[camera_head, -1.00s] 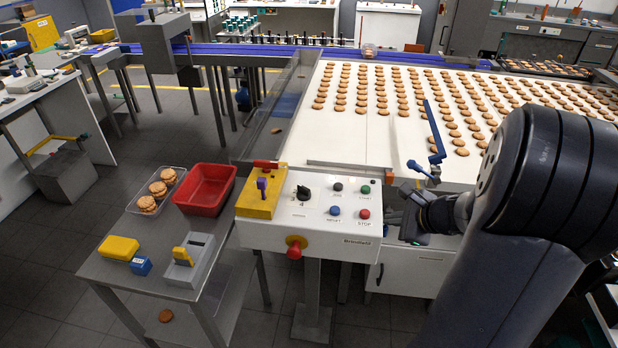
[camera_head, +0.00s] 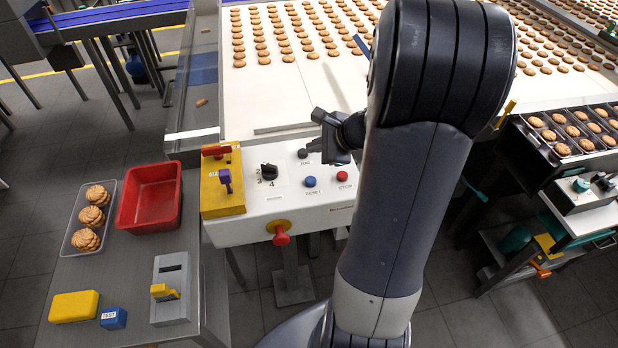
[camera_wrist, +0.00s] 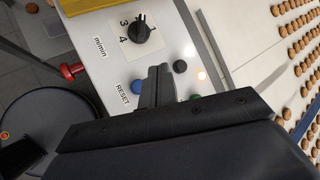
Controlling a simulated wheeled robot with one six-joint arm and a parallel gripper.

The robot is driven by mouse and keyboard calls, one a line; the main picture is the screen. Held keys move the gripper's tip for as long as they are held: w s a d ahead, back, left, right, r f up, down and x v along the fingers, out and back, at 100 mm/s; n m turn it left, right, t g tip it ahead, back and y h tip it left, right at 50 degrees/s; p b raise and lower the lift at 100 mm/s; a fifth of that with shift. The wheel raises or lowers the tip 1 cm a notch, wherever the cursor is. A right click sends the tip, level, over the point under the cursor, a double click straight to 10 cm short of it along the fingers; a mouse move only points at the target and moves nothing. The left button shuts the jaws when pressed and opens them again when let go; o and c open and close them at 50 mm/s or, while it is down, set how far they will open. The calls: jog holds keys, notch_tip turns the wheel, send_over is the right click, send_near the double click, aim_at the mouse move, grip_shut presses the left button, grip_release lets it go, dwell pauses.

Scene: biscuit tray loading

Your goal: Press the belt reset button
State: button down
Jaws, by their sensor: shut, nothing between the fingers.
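The blue reset button (camera_head: 310,181) is on the white sloping control panel (camera_head: 262,226), left of the red stop button (camera_head: 343,176). In the wrist view the blue button (camera_wrist: 137,87) shows beside the printed word RESET, just left of my fingers. My gripper (camera_head: 322,147) is over the upper right part of the panel. In the wrist view my gripper (camera_wrist: 160,70) is shut and empty, its fingertips between the blue button and the black button (camera_wrist: 180,66). I cannot tell how high the tips are above the panel. The gripper covers part of the panel's right side.
A side table (camera_head: 128,256) with a red bin (camera_head: 150,196) stands left. The biscuit belt (camera_head: 300,92) lies behind.

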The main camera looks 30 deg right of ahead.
aim_at(315, 181)
jog(key=shift+f, duration=0.1)
notch_tip(315, 181, down, 9)
jog(key=b, duration=0.7)
jog(key=shift+b, duration=0.3)
dwell(1.5)
jog(key=shift+f+b, duration=0.25)
jog(key=shift+b, duration=0.2)
jog(key=shift+f+b, duration=0.55)
jog(key=shift+b, duration=0.05)
dwell(0.6)
jog(key=shift+r, duration=0.1)
jog(key=shift+r+p, duration=0.8)
jog(key=shift+r, duration=0.1)
